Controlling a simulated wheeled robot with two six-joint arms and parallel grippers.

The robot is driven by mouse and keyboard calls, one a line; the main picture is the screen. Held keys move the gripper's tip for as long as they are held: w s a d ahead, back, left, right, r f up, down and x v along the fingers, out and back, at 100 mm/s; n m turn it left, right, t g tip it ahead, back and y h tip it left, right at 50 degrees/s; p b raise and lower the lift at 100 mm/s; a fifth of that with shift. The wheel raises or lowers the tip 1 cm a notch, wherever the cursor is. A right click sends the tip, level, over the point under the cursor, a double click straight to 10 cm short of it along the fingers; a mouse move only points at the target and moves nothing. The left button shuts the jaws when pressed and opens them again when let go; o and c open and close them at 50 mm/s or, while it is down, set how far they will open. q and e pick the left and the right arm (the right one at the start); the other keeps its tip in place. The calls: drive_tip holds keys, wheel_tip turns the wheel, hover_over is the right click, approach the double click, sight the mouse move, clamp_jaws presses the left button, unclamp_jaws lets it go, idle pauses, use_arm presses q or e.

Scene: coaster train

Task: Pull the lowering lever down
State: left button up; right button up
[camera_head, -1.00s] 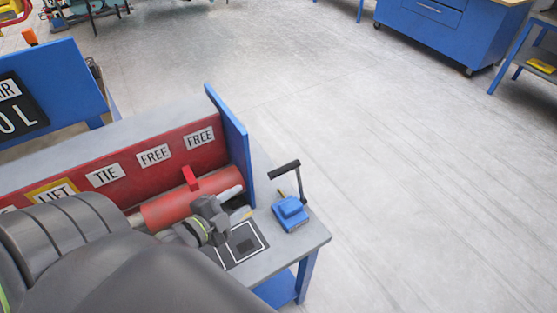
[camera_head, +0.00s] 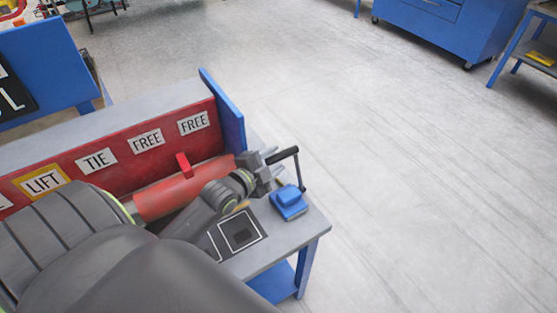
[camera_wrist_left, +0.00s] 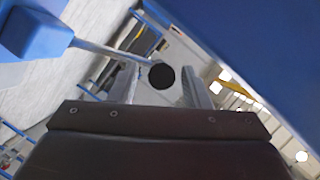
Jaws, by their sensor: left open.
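The lever has a blue base (camera_head: 289,203) on the right end of the grey bench. Its grey arm stands up from the base and carries a black bar handle (camera_head: 285,154) at the top. My left gripper (camera_head: 277,166) is open beside the handle, its fingers pointing right. In the left wrist view the round black end of the handle (camera_wrist_left: 161,77) shows between the two spread fingers, with the blue base (camera_wrist_left: 36,30) at upper left. I cannot tell whether the fingers touch the handle. My right gripper is not in view.
A blue end panel (camera_head: 224,112) stands just behind my gripper. A black pad with a white square outline (camera_head: 225,239) lies in front. Open floor is to the right.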

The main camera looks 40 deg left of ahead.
use_arm(q)
drive_tip(key=shift+x, duration=1.2)
drive_tip(key=shift+c, duration=0.2)
clamp_jaws()
